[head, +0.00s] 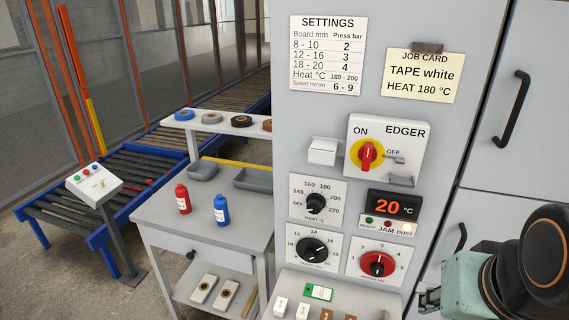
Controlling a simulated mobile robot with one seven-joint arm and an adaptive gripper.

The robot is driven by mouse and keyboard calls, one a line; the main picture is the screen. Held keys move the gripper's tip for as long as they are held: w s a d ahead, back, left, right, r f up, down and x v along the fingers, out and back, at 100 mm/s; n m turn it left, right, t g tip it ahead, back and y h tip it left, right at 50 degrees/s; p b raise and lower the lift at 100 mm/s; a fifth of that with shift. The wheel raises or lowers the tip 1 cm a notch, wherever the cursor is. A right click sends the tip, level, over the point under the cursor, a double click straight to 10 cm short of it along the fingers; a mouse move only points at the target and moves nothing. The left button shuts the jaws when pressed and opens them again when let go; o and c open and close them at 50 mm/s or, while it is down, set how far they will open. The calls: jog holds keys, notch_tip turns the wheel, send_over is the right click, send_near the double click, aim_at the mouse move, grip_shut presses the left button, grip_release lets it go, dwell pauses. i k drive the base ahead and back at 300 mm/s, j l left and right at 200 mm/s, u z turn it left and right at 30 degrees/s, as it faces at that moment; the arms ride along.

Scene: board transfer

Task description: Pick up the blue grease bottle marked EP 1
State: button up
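The blue bottle (221,209) stands upright on the grey top of a small workbench (245,236), left of the machine panel. It has a white label, too small to read here. A red bottle (183,199) of similar shape stands upright just to its left, apart from it. My arm shows at the lower right edge, far to the right of the bottles and in front of the machine. My gripper's fingertips cannot be seen.
The grey machine cabinet (435,150) with dials rises right of the workbench. Tape rolls lie on a raised shelf (222,125) behind the bottles, with grey trays (255,180) below it. A roller conveyor (60,213) and control post (95,182) stand at left.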

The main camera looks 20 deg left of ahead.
aim_at(219, 204)
jog(key=i+j+u, duration=0.1)
jog(key=j, duration=0.65)
jog(key=j+u, duration=0.1)
jog(key=j, duration=0.7)
jog(key=k+j+u, duration=0.1)
jog(key=j, duration=0.25)
jog(key=k+j, duration=0.2)
jog(key=j, duration=0.15)
jog(key=k+j+u, duration=0.15)
jog(key=k+j, duration=0.15)
jog(key=k, duration=0.15)
